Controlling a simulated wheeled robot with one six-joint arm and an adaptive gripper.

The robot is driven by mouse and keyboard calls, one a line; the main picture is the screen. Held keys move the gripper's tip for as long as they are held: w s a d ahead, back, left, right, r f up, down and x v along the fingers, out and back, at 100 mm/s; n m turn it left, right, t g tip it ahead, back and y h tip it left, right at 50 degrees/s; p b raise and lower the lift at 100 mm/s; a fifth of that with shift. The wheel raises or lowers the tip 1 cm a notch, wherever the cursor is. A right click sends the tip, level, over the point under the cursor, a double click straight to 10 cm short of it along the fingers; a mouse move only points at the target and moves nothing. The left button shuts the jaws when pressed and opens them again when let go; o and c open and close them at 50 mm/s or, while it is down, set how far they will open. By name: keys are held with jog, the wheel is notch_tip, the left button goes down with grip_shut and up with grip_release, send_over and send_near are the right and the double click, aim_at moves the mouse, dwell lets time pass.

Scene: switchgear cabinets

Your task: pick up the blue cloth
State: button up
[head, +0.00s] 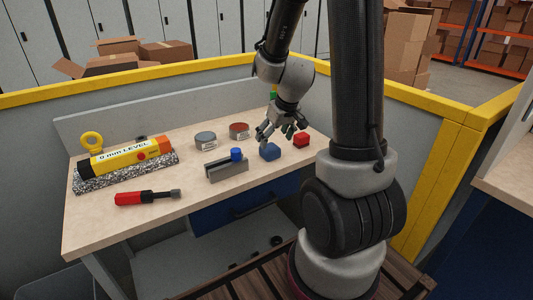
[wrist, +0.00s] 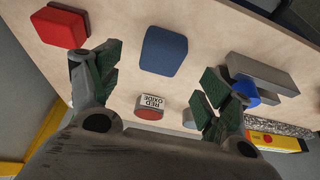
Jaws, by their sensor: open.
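The blue cloth (head: 270,152) is a small folded block lying flat on the workbench top. It also shows in the wrist view (wrist: 164,51), upper middle, between the lines of my two fingers and a little beyond their tips. My gripper (head: 278,133) hangs above the bench close to the cloth. In the wrist view my gripper (wrist: 158,76) has its green-padded fingers spread wide, with nothing between them but bench. No contact with the cloth is visible.
A red block (head: 301,139) lies right of the cloth. A grey holder (head: 227,172) with a blue knob (head: 237,154) stands to its left. Two cans (head: 205,140) (head: 239,130) stand behind. A yellow level (head: 125,156) and a red-handled tool (head: 146,198) lie farther left.

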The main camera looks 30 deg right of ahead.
aim_at(270, 147)
jog(key=x, duration=0.6)
jog(key=shift+w+f, duration=0.1)
jog(key=shift+a, duration=0.1)
jog(key=c, duration=1.1)
